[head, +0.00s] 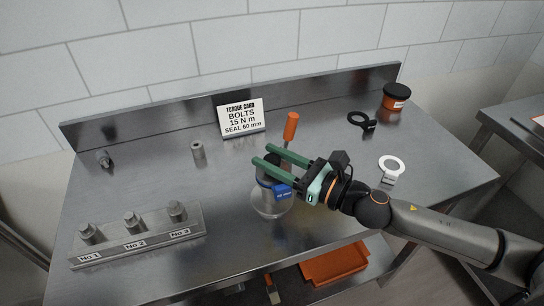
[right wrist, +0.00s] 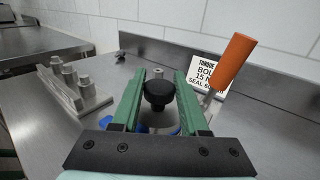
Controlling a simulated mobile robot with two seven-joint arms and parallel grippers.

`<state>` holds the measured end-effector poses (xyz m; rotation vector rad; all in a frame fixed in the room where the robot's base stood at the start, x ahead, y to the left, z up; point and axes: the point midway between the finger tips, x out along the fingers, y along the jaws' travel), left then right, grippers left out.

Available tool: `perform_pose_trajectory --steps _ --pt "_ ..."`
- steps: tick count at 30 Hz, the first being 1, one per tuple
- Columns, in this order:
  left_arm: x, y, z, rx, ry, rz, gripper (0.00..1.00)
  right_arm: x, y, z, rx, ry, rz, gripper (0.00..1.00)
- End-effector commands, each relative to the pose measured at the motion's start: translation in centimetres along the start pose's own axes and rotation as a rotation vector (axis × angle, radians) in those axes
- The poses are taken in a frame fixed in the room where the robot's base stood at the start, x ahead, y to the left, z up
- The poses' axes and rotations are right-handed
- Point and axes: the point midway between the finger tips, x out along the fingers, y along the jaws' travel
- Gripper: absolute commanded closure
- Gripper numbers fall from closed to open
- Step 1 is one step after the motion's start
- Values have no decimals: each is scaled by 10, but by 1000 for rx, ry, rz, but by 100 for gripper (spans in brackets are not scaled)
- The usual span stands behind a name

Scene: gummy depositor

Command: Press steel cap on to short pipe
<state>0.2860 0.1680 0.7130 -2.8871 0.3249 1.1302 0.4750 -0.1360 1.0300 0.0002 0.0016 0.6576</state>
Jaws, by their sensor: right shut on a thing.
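My right gripper (head: 262,156) has its green fingers on either side of a black knob (right wrist: 158,92), shut on it. The knob tops an upright fitting with a blue tag (head: 283,191) and a round, glassy-looking base (head: 270,209) on the steel table. The fingers and palm hide part of the fitting. A short grey hollow cylinder (head: 198,150), possibly the short pipe, stands upright to the left, apart from the gripper. A small grey metal piece (head: 103,158) lies at the far left; I cannot tell whether it is the steel cap. My left gripper is not in view.
A rack (head: 151,245) with several metal pegs stands at front left. An orange-handled tool (head: 290,126) stands close behind the gripper. The left middle is mostly clear.

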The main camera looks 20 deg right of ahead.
Motion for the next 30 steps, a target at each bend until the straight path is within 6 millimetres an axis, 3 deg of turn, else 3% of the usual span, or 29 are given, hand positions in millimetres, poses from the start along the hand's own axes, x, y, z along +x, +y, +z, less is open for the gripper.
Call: perform_pose_trajectory --steps 2,10,20,30 --pt "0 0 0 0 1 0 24 0 0 1 0 -1 0 52" --pt "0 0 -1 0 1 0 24 0 0 0 0 0 0 21" --pt "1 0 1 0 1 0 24 -3 0 -2 1 2 -1 21" --pt "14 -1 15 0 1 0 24 -37 -1 -5 2 4 -3 21"
